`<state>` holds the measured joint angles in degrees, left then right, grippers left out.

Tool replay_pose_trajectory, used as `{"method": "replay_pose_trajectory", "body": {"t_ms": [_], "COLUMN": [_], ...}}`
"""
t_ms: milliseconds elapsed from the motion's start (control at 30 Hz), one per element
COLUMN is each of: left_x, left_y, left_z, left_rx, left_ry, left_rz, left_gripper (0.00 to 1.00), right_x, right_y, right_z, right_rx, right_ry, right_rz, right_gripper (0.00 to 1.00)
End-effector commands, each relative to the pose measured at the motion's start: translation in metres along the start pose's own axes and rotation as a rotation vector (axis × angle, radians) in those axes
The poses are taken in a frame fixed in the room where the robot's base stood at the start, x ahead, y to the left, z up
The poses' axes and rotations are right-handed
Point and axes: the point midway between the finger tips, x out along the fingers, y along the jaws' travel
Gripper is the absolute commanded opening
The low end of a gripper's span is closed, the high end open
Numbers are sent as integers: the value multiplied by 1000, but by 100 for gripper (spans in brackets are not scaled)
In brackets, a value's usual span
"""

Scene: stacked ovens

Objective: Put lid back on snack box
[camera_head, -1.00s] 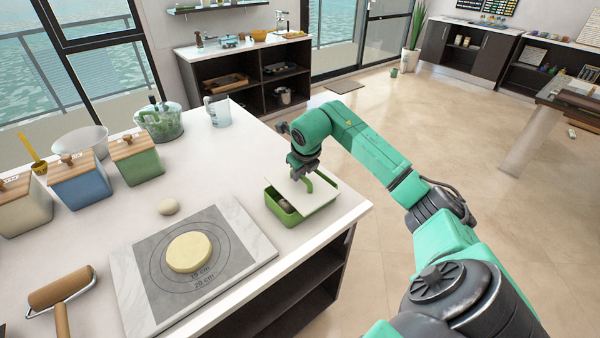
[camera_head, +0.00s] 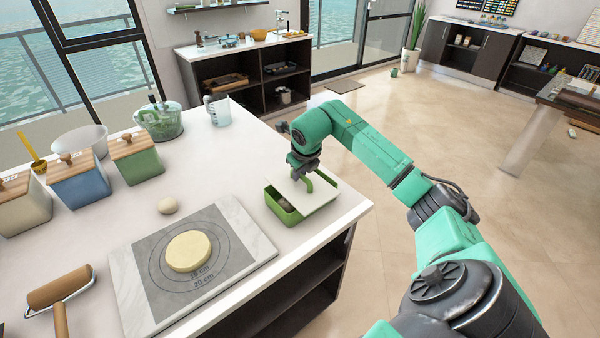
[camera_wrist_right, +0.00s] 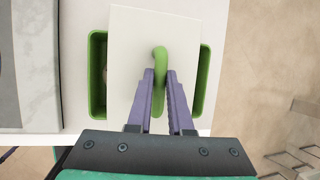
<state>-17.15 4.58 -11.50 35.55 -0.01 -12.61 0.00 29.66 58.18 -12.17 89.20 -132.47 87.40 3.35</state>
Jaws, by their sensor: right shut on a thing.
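The snack box (camera_head: 277,205) is a green open-topped container near the right edge of the white counter. Its white lid (camera_head: 318,196) with a green loop handle lies over or just above it, turned at an angle to the box. In the right wrist view the lid (camera_wrist_right: 130,70) covers the middle of the box (camera_wrist_right: 97,100), and green box ends show on both sides. My right gripper (camera_head: 304,172) is shut on the lid's green handle (camera_wrist_right: 159,75). Whether the lid touches the rim is unclear. My left gripper is not in view.
A marble board (camera_head: 247,243) with a round of dough (camera_head: 189,252) lies left of the box. A small dough ball (camera_head: 168,205), canisters (camera_head: 136,158) and a measuring jug (camera_head: 218,110) stand farther off. The counter's right edge is close to the box.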

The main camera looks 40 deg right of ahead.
Motion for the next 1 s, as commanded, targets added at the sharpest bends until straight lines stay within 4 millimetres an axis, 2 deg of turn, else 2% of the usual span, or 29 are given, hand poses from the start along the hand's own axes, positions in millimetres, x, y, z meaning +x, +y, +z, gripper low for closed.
{"method": "replay_pose_trajectory", "body": {"t_ms": [400, 433, 500, 533, 733, 767, 800, 833, 1000], "left_x": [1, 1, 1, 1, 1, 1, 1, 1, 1], "left_y": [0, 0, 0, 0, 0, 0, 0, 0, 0], "left_z": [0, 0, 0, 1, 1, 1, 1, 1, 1], "left_rx": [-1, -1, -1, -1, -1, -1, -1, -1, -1], "left_ry": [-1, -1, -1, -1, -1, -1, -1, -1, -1], "left_rz": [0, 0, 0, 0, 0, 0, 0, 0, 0], "left_gripper": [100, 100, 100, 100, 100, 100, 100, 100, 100], "right_x": [0, 0, 0, 0, 0, 0, 0, 0, 0], "right_y": [0, 0, 0, 0, 0, 0, 0, 0, 0], "right_z": [0, 0, 0, 0, 0, 0, 0, 0, 0], "right_rx": [0, 1, 0, 0, 0, 0, 0, 0, 0], "right_ry": [-1, -1, -1, -1, 0, 0, 0, 0, 0], "right_rz": [-1, -1, 0, 0, 0, 0, 0, 0, 0], "right_gripper": [0, 22, 49, 54, 54, 57, 73, 84, 84]}}
